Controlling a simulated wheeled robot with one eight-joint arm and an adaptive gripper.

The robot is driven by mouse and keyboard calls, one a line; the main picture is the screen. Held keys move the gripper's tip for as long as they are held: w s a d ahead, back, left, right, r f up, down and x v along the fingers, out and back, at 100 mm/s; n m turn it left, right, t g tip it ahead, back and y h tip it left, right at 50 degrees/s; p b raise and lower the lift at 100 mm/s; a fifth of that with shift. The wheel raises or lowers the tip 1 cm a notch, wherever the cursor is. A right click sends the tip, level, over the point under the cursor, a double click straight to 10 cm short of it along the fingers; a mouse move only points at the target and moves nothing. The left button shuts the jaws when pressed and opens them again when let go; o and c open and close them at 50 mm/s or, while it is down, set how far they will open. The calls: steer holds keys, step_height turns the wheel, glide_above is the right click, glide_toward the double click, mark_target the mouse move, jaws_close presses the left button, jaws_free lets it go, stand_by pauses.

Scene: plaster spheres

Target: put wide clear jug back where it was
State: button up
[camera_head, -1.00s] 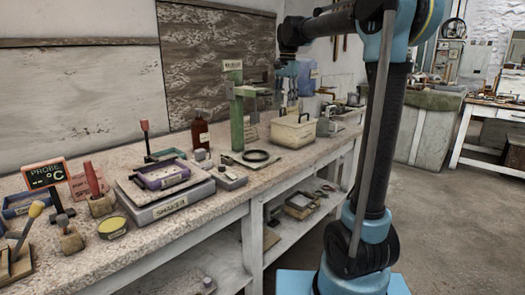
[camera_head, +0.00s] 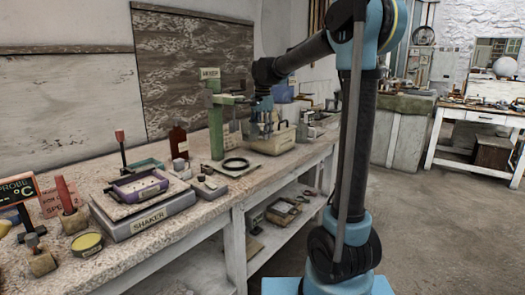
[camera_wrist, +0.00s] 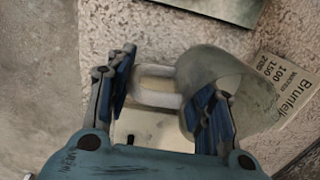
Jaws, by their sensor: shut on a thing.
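The wide clear jug (camera_wrist: 245,85) shows in the wrist view, see-through and greyish, with its pale loop handle (camera_wrist: 155,85) toward the left. My gripper (camera_wrist: 168,98) has one blue finger left of the handle and the other at the jug's near wall, partly overlapping the glass. It is shut on the jug; the exact contact is unclear. In the head view my gripper (camera_head: 264,132) is over the workbench, in front of a cream box (camera_head: 275,139). The jug is hard to make out there.
In the wrist view, lettering and numbers (camera_wrist: 284,75) show beside the jug. Open floor lies to the right.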

step_height(320, 180, down, 8)
steer(key=shift+r, duration=0.25)
steer(key=o, duration=1.6)
steer(key=shift+o, duration=0.2)
steer(key=shift+r, duration=0.15)
